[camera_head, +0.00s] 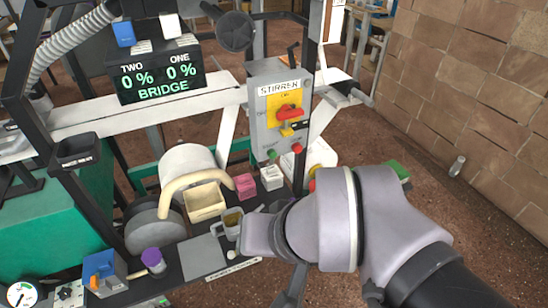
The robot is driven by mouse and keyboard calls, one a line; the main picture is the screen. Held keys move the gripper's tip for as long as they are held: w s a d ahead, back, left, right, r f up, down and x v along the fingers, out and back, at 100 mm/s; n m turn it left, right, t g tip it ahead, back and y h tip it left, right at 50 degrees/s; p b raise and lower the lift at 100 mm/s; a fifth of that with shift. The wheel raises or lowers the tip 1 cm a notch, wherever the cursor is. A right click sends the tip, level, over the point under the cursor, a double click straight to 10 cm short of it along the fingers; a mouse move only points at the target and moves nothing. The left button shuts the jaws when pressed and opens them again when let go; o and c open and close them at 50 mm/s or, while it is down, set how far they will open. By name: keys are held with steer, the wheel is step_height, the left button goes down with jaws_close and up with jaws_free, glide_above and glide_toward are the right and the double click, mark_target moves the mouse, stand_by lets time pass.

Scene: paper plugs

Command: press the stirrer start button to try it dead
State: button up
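The grey stirrer box (257,100) stands upright right of centre, labelled STIRRER. A green button (272,154) sits low on its front, with a red button (297,148) to its right. A red rotary handle (289,111) sits on a yellow plate above them. A small yellow and black item hangs just under the handle; I cannot tell what it is. My arm's lilac wrist is below the box and clearly apart from the buttons.
A black display (155,80) reads TWO 0 %, ONE 0 %, BRIDGE. A cream tray (205,201), a pink block (245,186), a white block (271,178) and a mug (232,223) stand on the dark bench below the box. A brick wall (480,85) is at the right.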

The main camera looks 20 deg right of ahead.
jaws_close()
stand_by(1.6)
